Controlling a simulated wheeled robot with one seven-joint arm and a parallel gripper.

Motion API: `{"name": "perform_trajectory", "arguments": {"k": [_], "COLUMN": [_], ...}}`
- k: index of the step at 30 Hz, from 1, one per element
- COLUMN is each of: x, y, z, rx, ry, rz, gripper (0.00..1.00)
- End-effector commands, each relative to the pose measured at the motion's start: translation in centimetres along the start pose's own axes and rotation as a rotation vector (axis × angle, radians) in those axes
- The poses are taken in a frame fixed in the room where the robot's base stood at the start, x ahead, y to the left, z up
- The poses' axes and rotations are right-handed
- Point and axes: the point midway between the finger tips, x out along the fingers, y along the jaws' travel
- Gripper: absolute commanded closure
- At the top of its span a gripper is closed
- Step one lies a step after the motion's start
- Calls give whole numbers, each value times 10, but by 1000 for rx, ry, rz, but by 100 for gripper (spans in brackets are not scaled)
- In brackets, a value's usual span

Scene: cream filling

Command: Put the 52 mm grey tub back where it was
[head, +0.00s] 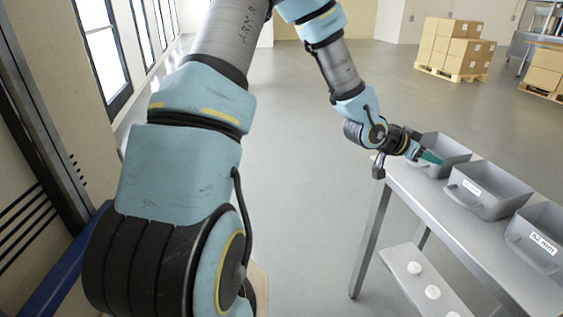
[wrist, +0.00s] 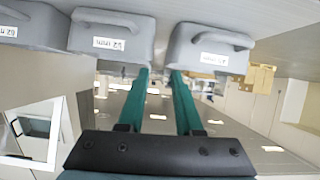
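Three grey tubs with front handles and white labels stand in a row on a grey table. The right tub (head: 538,238) has a label that seems to read 52 mm. The middle tub (head: 488,193) and left tub (head: 447,150) have labels too small to read surely in the head view. My gripper (head: 430,157) is at the left tub, its teal fingers overlapping it. In the wrist view, which looks upside down, the fingers (wrist: 159,75) are apart with nothing between them. Their tips end near the edge of a tub (wrist: 210,50); I cannot tell whether they touch.
The table (head: 440,205) has a bare front strip. Several white round pieces (head: 433,292) lie on its lower shelf (head: 405,262). Stacked cardboard boxes (head: 455,48) stand on a pallet far behind. The floor left of the table is clear.

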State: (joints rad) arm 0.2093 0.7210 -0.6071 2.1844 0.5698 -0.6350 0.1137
Motion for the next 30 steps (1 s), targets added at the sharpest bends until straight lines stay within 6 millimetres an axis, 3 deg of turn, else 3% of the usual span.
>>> {"name": "perform_trajectory", "arguments": {"k": [2,5,6,8,9,12,16,18,21,30], "x": [-23,-78,-109,-160,-195,-280,-357,-381,-398,-404], "y": [-26,-68,-86,-105,-112,-114,-88,-74,-59,-53], "z": [18,55,72,95,109,138,162,168,173,175], "rx": [-15,-81,-128,-215,-286,-488,-741,-842,-932,-966], "ry": [-97,-284,-365,-480,-548,-685,-781,-806,-822,-829], "rz": [-73,-216,-286,-391,-458,-603,-713,-739,-755,-757], "gripper": [66,66,66,66,66,66,66,66,66,66]}}
